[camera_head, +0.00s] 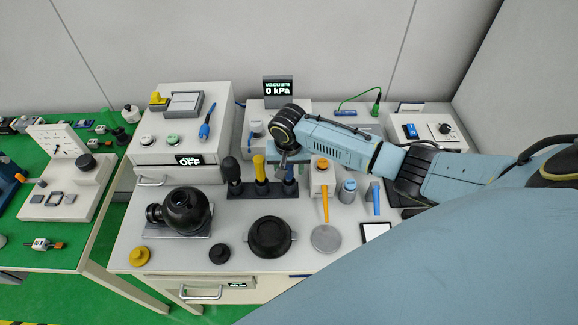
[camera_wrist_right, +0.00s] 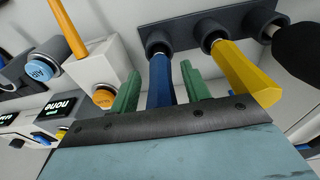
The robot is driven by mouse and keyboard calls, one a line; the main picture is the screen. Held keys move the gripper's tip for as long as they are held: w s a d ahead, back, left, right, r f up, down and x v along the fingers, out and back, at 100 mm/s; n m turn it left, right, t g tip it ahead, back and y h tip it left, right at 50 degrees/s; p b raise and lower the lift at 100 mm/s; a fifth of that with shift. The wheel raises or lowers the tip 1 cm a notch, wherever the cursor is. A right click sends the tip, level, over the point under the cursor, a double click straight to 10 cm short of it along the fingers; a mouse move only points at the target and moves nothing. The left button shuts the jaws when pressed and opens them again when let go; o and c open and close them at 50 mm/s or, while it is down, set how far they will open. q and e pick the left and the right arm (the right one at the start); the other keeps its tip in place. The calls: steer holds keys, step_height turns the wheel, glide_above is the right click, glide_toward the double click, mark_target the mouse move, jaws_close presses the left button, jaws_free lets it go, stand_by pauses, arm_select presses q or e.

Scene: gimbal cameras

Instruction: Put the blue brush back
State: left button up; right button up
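The blue brush (camera_wrist_right: 161,80) stands with its handle up in a socket of the dark rack (camera_head: 262,194). In the head view only a little of the blue handle (camera_head: 291,185) shows below my gripper. My right gripper (camera_head: 287,168) is over the right end of the rack. In the right wrist view its two green fingers (camera_wrist_right: 161,88) are on either side of the blue handle, with small gaps on both sides. A yellow handle (camera_wrist_right: 243,72) and a black handle (camera_head: 232,172) stand in the other sockets. My left gripper is not in view.
A white box with an orange-handled tool (camera_head: 324,205) stands close right of the rack. A round black flask (camera_head: 186,210) and a black lidded dish (camera_head: 270,237) are in front. A vacuum display (camera_head: 278,88) stands behind. A green table (camera_head: 60,250) is at left.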

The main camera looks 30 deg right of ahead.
step_height(320, 180, up, 12)
steer(key=s+p, duration=0.1)
steer(key=shift+s+a+r, duration=0.15)
steer(key=shift+a, duration=0.3)
